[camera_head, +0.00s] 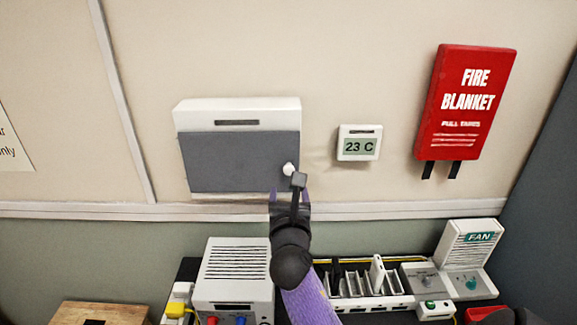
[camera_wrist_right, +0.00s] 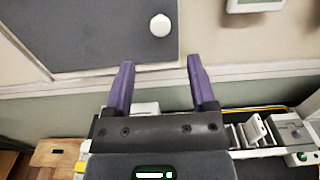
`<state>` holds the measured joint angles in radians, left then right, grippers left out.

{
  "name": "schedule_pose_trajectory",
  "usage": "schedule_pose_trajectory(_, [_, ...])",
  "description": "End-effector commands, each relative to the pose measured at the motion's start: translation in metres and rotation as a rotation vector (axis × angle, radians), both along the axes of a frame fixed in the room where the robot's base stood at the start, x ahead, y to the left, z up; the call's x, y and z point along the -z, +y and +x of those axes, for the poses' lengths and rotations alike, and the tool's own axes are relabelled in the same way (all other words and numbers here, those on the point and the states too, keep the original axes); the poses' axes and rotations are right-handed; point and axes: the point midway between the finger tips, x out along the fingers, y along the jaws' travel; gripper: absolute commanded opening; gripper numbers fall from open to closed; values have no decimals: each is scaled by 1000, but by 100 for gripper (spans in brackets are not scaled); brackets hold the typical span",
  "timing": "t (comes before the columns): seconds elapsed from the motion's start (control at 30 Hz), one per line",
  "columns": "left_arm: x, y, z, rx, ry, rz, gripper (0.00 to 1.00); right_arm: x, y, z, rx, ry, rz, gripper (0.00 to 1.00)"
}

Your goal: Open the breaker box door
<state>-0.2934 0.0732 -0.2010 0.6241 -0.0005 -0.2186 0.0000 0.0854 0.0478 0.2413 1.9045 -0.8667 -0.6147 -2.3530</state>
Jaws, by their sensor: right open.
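The breaker box (camera_head: 238,108) is a white case on the wall, with a dark grey door (camera_head: 232,160) that looks shut. A round white knob (camera_head: 289,169) sits at the door's lower right. In the right wrist view the knob (camera_wrist_right: 160,25) shows on the grey door (camera_wrist_right: 90,30), above and between the fingertips. My right gripper (camera_head: 290,192) is just below the knob. In the right wrist view its purple fingers (camera_wrist_right: 158,62) are apart with nothing between them. Contact with the knob is not seen. My left gripper is not in view.
A thermostat (camera_head: 359,143) reading 23 C and a red fire blanket case (camera_head: 466,103) hang to the right. Below are a white vented box (camera_head: 235,277), a rack with slots (camera_head: 365,287), a fan unit (camera_head: 472,252) and a wooden block (camera_head: 98,313).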

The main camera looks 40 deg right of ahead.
Motion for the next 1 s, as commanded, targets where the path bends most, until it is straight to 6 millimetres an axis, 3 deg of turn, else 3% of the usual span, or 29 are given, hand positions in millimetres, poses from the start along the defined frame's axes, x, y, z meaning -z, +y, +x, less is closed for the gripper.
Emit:
schedule_pose_trajectory(0.33, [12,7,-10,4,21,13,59,2,-48,56,2,-1,6,72])
schedule_pose_trajectory(0.5, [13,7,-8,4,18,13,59,1,-57,67,0,-1,6,72])
schedule_pose_trajectory(0.73, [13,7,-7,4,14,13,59,1,-58,68,0,0,6,72])
schedule_pose_trajectory(0.77, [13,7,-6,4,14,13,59,1,-58,68,0,-1,7,70])
schedule_pose_trajectory(1.0, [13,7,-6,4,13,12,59,1,-57,68,0,-1,7,19])
